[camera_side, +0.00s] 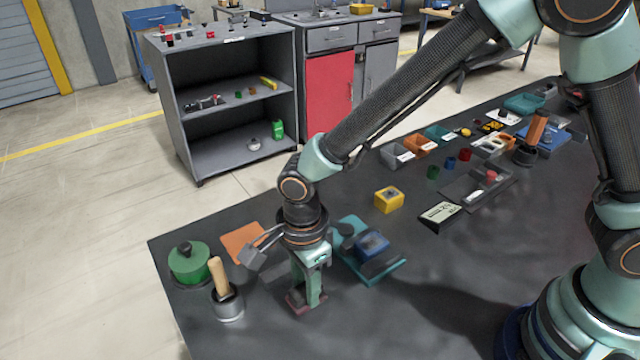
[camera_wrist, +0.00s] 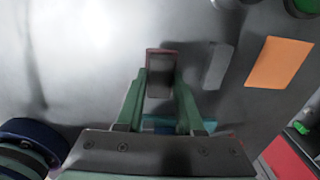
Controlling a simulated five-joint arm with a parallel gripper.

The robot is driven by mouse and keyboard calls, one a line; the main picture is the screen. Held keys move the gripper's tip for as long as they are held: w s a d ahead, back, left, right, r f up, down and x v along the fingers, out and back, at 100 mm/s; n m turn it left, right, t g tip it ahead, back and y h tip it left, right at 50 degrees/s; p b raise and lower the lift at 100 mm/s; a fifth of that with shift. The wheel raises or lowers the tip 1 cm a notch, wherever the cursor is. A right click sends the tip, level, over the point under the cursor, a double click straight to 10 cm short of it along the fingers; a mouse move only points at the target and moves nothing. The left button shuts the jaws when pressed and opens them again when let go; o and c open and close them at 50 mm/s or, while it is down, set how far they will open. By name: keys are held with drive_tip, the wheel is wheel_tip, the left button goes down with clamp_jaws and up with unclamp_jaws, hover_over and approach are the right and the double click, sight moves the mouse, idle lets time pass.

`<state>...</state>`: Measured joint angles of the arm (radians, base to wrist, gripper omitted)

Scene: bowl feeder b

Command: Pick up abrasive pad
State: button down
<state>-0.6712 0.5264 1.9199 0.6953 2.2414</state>
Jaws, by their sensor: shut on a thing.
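The abrasive pad appears to be the maroon-edged block (camera_side: 292,302) at the tips of my gripper (camera_side: 306,298) in the side view. In the wrist view the block (camera_wrist: 162,53) shows a reddish rim and a grey middle, and it lies between the two green fingers of my gripper (camera_wrist: 160,92). The gripper points down and is shut on the block. The fingers hide part of it. The block is at or very near the dark table top; I cannot tell whether it touches.
A teal tray (camera_side: 382,279) with a blue box stands right of my gripper. An orange sheet (camera_side: 240,240) lies behind. A yellow block (camera_side: 388,202) is farther back. The front table is clear.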

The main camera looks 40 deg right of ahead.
wheel_tip(320, 180, up, 17)
drive_tip(key=shift+f, duration=0.2)
